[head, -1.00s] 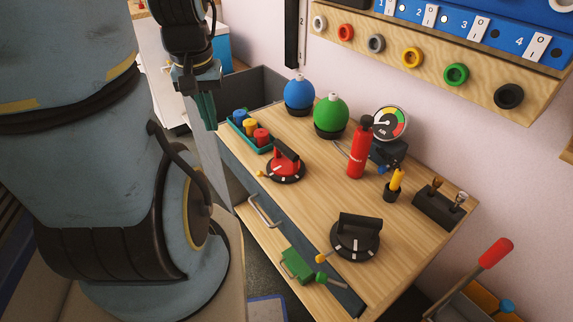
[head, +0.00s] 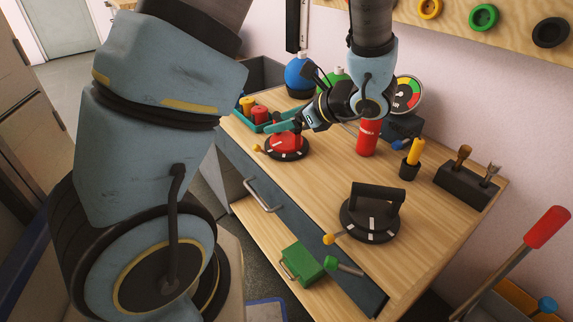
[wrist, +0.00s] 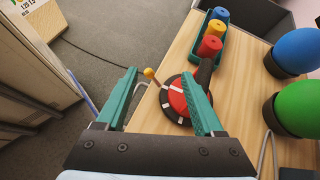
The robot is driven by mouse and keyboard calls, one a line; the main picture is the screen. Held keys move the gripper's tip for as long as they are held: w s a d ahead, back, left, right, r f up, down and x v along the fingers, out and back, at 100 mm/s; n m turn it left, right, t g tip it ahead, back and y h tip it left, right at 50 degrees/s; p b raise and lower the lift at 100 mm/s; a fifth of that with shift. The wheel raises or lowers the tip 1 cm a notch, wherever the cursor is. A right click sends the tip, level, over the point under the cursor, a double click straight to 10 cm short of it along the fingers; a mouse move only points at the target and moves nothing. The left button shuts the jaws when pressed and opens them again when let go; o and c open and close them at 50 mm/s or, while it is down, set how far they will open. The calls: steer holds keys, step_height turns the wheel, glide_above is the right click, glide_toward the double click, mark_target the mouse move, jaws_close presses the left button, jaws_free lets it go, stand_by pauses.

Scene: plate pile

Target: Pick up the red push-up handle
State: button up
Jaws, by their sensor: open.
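The red push-up handle (head: 287,145) stands on the wooden table near its left front edge. It has a round red top, a dark base with white marks and a black grip bar. In the head view my gripper (head: 278,127) is over its top, and its teal finger hides part of the bar. In the wrist view the handle (wrist: 178,97) lies between the fingers, toward the right one, which covers part of it. My gripper (wrist: 160,78) is open and empty. Contact with the handle cannot be told.
A teal tray (wrist: 196,55) with coloured cylinders is just beyond the handle. Blue (wrist: 297,50) and green (wrist: 298,108) balls stand to the right. A yellow-knobbed peg (wrist: 149,73) sticks out beside the handle. A black push-up handle (head: 370,215) is nearer the front.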

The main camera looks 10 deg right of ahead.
steer(key=d+f+m+t+h+b, duration=0.1)
steer(key=d+f+m+t+h, duration=0.2)
steer(key=d, duration=0.4)
steer(key=shift+m+t+y, duration=0.3)
steer(key=shift+m+y, duration=0.4)
steer(key=w, duration=0.1)
steer(key=w+a, duration=0.1)
steer(key=w, duration=0.2)
steer(key=shift+w+a+f, duration=0.25)
steer(key=shift+w+a, duration=0.05)
steer(key=shift+a, duration=0.05)
steer(key=shift+b+x, duration=0.35)
steer(key=shift+x, duration=2.6)
steer(key=shift+s+a+f, duration=0.1)
steer(key=shift+a, duration=0.05)
jaws_close()
